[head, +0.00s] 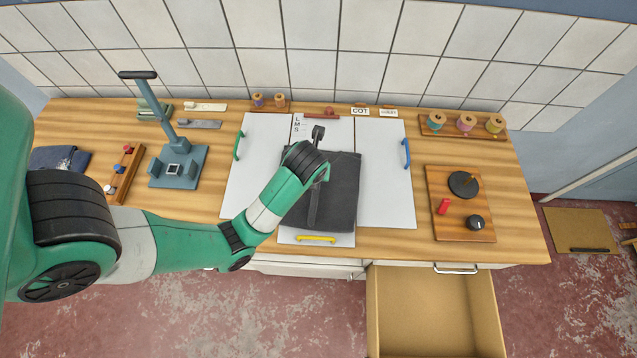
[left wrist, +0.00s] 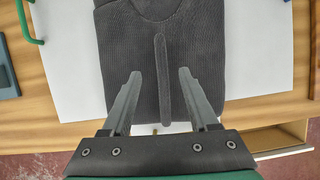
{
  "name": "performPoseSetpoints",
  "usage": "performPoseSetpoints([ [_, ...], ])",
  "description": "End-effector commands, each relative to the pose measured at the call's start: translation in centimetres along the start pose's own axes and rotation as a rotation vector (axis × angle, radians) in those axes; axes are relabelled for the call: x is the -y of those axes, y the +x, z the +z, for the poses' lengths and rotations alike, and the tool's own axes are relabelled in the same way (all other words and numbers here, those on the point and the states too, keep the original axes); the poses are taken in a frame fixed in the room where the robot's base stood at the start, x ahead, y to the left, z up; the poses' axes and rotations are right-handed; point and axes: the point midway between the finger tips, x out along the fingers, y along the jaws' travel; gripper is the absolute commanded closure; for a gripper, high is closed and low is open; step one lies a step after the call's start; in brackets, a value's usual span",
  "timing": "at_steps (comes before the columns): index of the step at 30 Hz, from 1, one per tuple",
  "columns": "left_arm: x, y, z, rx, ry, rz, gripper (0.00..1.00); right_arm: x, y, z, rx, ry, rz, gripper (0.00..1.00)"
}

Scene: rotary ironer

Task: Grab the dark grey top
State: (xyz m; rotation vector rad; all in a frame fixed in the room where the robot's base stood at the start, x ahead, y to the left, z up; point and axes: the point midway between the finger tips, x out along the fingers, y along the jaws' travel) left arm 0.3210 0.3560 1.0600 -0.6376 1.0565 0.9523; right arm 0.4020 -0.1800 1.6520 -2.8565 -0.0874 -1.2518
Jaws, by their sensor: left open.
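The dark grey top (head: 338,195) lies folded flat on the white folding board (head: 385,190) in the middle of the worktop. In the left wrist view the top (left wrist: 215,60) shows a curved neckline at the upper edge and a narrow raised strip down its middle. My left gripper (left wrist: 159,73) is open and empty above the top, its two fingers on either side of that strip. I cannot tell whether the fingertips touch the cloth. In the head view my left arm's wrist covers part of the top. My right gripper is not in view.
The board has a green handle (head: 238,146), a blue handle (head: 406,153) and a yellow handle (head: 316,239). A blue-grey stand (head: 178,165) is to the left; a wooden panel with knobs (head: 460,204) is to the right. An open drawer (head: 432,310) juts out below the front edge.

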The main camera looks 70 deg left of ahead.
Motion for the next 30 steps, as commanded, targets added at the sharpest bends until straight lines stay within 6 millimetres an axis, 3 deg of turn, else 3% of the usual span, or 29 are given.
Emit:
performPoseSetpoints([
  [1, 0.0, 1.9, -0.4, 0.001, -0.002, 0.000, 0.40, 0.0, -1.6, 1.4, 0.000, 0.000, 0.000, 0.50],
  [4, 0.0, 3.3, -0.3, 0.001, -0.001, 0.000, 0.40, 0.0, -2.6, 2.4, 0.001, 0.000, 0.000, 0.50],
  [12, 0.0, 3.7, 0.0, 0.002, 0.000, -0.001, 0.40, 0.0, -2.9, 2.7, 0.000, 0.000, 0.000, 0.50],
  [19, 0.1, 7.1, -0.3, 0.002, 0.000, 0.000, 0.40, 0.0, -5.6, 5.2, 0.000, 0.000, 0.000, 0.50],
  [23, 0.1, 8.4, -0.1, 0.001, 0.001, 0.002, 0.40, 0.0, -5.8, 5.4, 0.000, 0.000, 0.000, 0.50],
  [30, 0.1, 8.5, 0.0, 0.002, 0.001, 0.000, 0.40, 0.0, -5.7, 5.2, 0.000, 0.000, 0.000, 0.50],
])
